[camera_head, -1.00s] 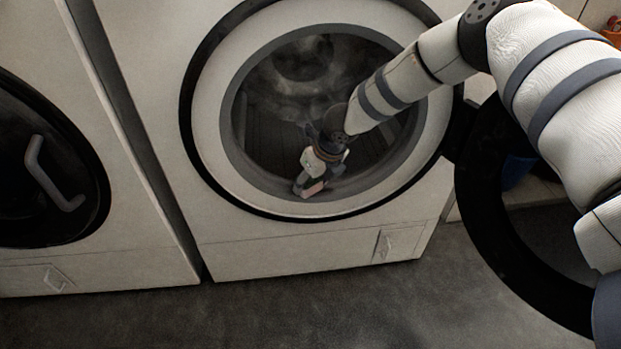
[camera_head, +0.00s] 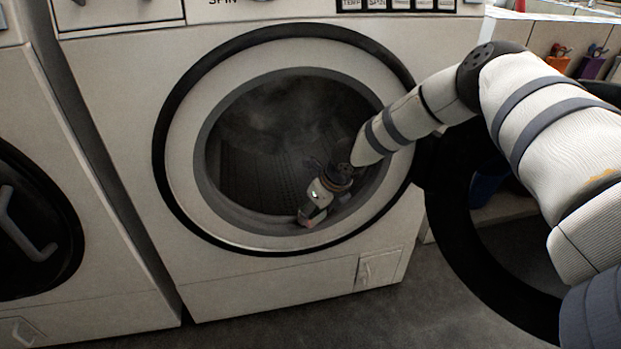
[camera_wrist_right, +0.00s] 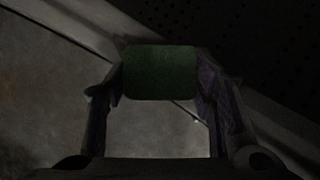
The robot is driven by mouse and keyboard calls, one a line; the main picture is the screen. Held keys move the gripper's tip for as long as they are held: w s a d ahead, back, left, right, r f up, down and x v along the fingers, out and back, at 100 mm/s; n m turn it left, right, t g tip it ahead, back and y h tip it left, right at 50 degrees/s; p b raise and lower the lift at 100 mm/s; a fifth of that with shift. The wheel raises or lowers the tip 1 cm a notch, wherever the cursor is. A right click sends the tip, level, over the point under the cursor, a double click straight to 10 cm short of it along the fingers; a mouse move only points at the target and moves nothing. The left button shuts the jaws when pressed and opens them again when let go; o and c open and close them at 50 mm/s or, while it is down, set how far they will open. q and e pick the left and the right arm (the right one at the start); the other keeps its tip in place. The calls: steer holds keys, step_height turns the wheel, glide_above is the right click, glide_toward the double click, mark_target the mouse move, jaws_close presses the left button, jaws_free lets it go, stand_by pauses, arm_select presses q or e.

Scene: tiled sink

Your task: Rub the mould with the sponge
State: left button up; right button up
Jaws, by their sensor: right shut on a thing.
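The sponge shows as a dark green block (camera_wrist_right: 160,73) between my right gripper's fingers in the right wrist view. In the head view only a small pinkish end of the sponge (camera_head: 309,221) shows below the gripper. My right gripper (camera_head: 315,206) is shut on it at the lower right of the washing machine's opening (camera_head: 205,185), just inside the lower rim. The drum inside (camera_head: 265,130) is dark with hazy grey patches; I cannot tell which of them is mould. Contact between sponge and drum is not clear. My left gripper is not in view.
The open round door (camera_head: 440,225) hangs at the right, beneath my right arm. A second machine with a closed dark door (camera_head: 35,225) stands at the left. Orange and purple items (camera_head: 557,60) sit at the back right. The floor (camera_head: 330,320) in front is clear.

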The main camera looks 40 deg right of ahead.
mark_target(301, 212)
steer(key=shift+w+a, duration=0.45)
steer(key=shift+a, duration=0.3)
steer(key=shift+w+a, duration=0.4)
steer(key=shift+a, duration=0.3)
steer(key=shift+w+a+f, duration=0.1)
steer(key=shift+w+a, duration=0.3)
steer(key=shift+a, duration=0.25)
steer(key=shift+w+a+f, duration=0.1)
steer(key=shift+w+a, duration=0.3)
steer(key=shift+a, duration=0.25)
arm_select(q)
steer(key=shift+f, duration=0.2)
arm_select(e)
steer(key=shift+w+a, duration=0.1)
steer(key=shift+a, duration=0.1)
steer(key=shift+r, duration=0.15)
